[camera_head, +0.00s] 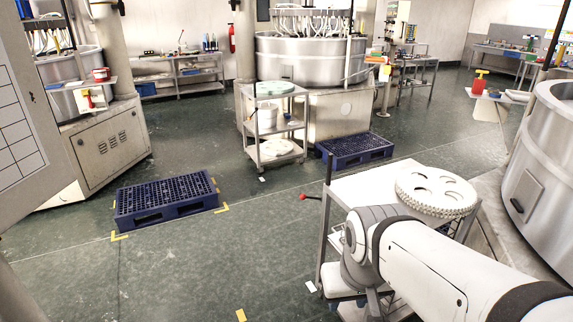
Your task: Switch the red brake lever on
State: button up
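A small red knob (303,197) on a thin dark lever sticks out to the left from the near cart (356,188), beside its dark upright post; it is likely the red brake lever. Whether it is on or off I cannot tell. My white arm comes in from the lower right and bends down at a grey joint just right of the lever, in front of the cart. The fingers of my gripper cannot be made out; they are hidden below the joint or out of frame. Nothing of mine visibly touches the knob.
A round white notched disc (436,190) lies on the near cart's top. Blue pallets stand at left (165,199) and behind the cart (354,149). A shelved trolley (276,90) stands further back. A steel tank (545,165) bounds the right.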

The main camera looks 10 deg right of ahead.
aim_at(303, 196)
jog(key=i, duration=1)
jog(key=u, duration=0.85)
jog(key=i, duration=1.95)
jog(key=z, duration=2.65)
